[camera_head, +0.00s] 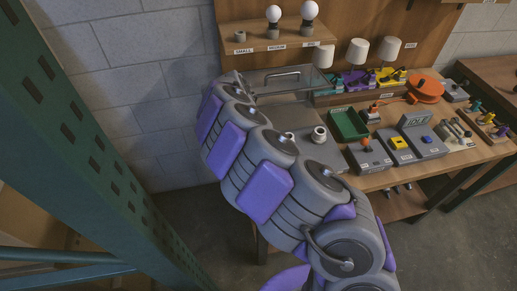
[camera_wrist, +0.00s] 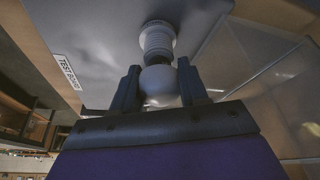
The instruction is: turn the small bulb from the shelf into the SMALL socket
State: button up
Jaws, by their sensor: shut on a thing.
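My gripper (camera_wrist: 158,76) is shut on the white round small bulb (camera_wrist: 160,86), held between its two dark fingers in the wrist view. The bulb's neck points at a ribbed pale socket (camera_wrist: 157,38) on the grey test board (camera_wrist: 105,35). The bulb and socket are in line and look touching; how deep the base sits cannot be told. In the head view, my arm hides the gripper and bulb. Another pale socket (camera_head: 319,134) shows on the board to the right of my arm. The SMALL place (camera_head: 239,37) on the wooden shelf (camera_head: 258,41) holds no bulb.
The medium bulb (camera_head: 273,14) and large bulb (camera_head: 309,10) stand on the shelf. Right of the board are a green tray (camera_head: 348,125), grey switch boxes (camera_head: 369,157) and an orange reel (camera_head: 426,88). Lamps with white shades (camera_head: 357,51) stand behind. A clear panel (camera_wrist: 265,70) lies close right of my gripper.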

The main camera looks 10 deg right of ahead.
jog(key=shift+f, duration=0.2)
jog(key=shift+m+g+b, duration=0.4)
jog(key=shift+m+b, duration=0.3)
jog(key=shift+m, duration=0.2)
jog(key=shift+s+m+g, duration=0.1)
jog(key=shift+m+g, duration=0.2)
jog(key=shift+m, duration=0.4)
jog(key=shift+a+m+g, duration=0.15)
jog(key=shift+m+g, duration=0.25)
jog(key=shift+m, duration=0.8)
jog(key=o, duration=0.5)
jog(key=shift+m, duration=0.3)
jog(key=shift+c, duration=0.2)
jog(key=o, duration=0.5)
jog(key=shift+r, duration=0.1)
